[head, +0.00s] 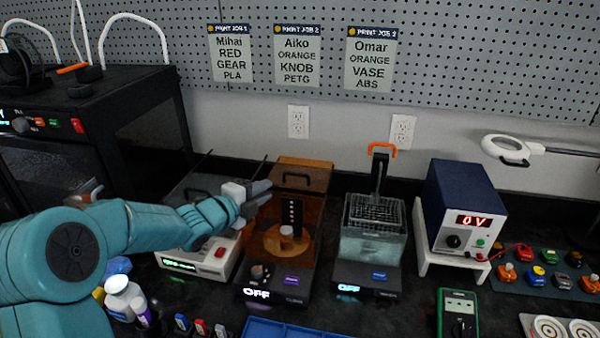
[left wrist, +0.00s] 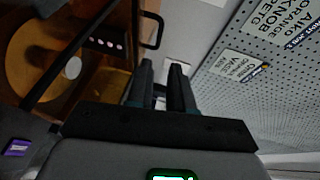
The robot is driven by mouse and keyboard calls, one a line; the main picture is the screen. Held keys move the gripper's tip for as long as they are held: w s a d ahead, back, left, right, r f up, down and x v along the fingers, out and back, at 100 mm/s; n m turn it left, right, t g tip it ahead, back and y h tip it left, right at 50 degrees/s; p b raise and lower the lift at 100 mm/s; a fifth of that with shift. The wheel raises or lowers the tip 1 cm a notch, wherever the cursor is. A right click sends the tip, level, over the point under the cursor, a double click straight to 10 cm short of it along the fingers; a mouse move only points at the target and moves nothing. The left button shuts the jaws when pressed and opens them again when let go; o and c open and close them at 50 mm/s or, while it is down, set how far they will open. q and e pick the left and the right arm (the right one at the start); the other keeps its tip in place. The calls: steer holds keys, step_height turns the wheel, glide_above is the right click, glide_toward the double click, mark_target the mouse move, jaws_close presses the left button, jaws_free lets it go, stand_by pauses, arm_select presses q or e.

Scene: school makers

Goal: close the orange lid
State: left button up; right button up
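The orange lid (head: 306,166) is a see-through amber panel with a black handle (head: 296,177), at the top back of the middle machine (head: 270,285). It seems to stand raised, but its exact angle is hard to tell. Inside are a round orange plate with a pale cylinder (head: 287,234) and a black upright. My left gripper (head: 265,193) is just left of the lid, its two grey fingers apart with nothing between them. In the left wrist view the fingers (left wrist: 163,82) point past the black handle (left wrist: 153,30), not touching it. My right gripper is not in view.
A white machine (head: 205,258) sits left, under my left arm. To the right stand a tank with a wire basket (head: 375,212) and a blue power supply (head: 464,205). Bottles (head: 122,293) and a blue tray (head: 285,329) are in front. A pegboard wall is behind.

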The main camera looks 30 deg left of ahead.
mark_target(296, 175)
arm_select(q)
steer(key=p+x, duration=0.3)
steer(key=x, duration=1.1)
steer(key=shift+w+d+f, duration=0.1)
steer(key=shift+w, duration=0.15)
jaws_close()
